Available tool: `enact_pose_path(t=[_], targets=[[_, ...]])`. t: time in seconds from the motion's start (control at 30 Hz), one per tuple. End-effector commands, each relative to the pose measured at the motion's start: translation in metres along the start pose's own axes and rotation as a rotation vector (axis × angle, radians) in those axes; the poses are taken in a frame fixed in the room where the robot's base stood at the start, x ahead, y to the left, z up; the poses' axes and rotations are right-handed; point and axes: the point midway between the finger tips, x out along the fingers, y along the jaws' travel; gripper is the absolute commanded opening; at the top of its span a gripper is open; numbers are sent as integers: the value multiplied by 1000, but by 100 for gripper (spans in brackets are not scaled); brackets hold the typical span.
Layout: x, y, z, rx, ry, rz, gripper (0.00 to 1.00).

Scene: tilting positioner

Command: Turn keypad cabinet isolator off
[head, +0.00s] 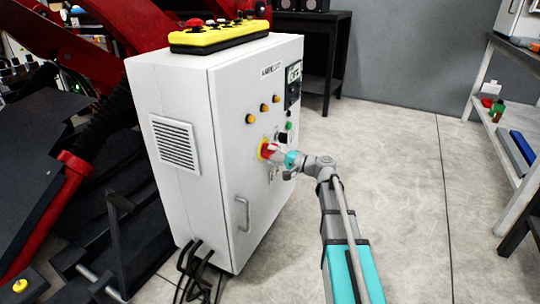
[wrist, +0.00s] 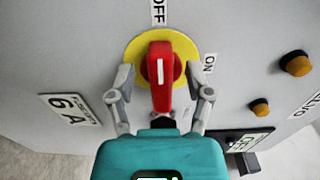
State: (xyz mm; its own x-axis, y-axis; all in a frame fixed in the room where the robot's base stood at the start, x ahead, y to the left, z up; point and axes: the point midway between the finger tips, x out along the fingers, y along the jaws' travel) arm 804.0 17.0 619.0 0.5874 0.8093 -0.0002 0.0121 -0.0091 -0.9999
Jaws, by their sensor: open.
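The isolator is a red handle (wrist: 160,72) on a yellow round plate (wrist: 133,52) on the cabinet front. In the wrist view the handle's long axis and white mark run up and down, in line with the OFF label (wrist: 158,12) above. The ON label (wrist: 209,62) is at the right. My gripper (wrist: 165,88) is open, one finger on each side of the handle, with visible gaps. In the head view the yellow plate (head: 262,150) is partly hidden by my gripper (head: 279,157). The white cabinet (head: 222,160) stands upright.
A door handle (head: 242,214) sits lower on the cabinet. A yellow control box (head: 220,37) lies on top. A shelf (head: 490,125) stands at right; the floor between is clear.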

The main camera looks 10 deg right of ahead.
Motion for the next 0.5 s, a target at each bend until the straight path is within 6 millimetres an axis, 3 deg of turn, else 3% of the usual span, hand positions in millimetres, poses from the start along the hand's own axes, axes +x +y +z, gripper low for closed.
enact_pose_path(t=[0.5], targets=[[-77,0,2,0,1,0,66]])
